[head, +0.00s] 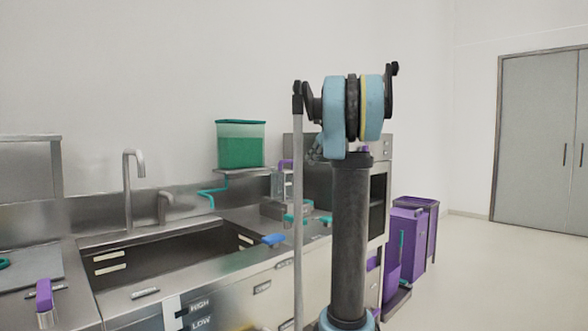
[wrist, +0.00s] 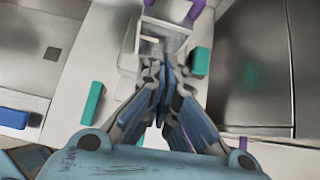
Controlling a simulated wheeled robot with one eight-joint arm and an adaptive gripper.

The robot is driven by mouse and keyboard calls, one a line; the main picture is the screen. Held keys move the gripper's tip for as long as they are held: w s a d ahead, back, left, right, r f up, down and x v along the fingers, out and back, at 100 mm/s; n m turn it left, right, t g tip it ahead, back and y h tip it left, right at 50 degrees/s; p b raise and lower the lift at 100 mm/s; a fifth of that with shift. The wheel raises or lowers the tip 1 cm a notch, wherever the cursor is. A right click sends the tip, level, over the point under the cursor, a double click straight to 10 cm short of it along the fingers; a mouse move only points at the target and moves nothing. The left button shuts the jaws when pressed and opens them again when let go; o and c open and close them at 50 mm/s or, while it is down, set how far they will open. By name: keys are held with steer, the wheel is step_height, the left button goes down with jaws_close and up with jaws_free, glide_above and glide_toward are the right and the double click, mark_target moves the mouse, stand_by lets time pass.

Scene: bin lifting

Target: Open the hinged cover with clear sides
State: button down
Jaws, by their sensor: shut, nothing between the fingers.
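The hinged cover with clear sides (head: 281,184) stands on a small metal device on the counter, behind my arm in the head view. A purple handle (head: 286,163) shows at its top. In the wrist view the clear-sided cover (wrist: 152,40) lies just beyond my fingertips, with purple parts (wrist: 195,10) at its far end. I cannot tell whether the fingers touch it. My gripper (wrist: 170,58) is shut and empty, pointing at the cover. In the head view only a bit of my gripper (head: 314,152) shows beside the arm.
A green container (head: 240,146) sits on a shelf behind the counter. The sink (head: 165,264) with its tap (head: 132,170) is at left. A tall metal cabinet (head: 378,205) and purple bins (head: 409,240) stand at right. Teal handles (wrist: 92,103) flank the device.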

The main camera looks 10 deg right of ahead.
steer(key=w+a+f, duration=0.3)
steer(key=w+a, duration=0.2)
steer(key=w, duration=0.4)
steer(key=shift+w+a+f+m, duration=0.3)
steer(key=shift+a+f, duration=0.1)
steer(key=shift+a, duration=0.1)
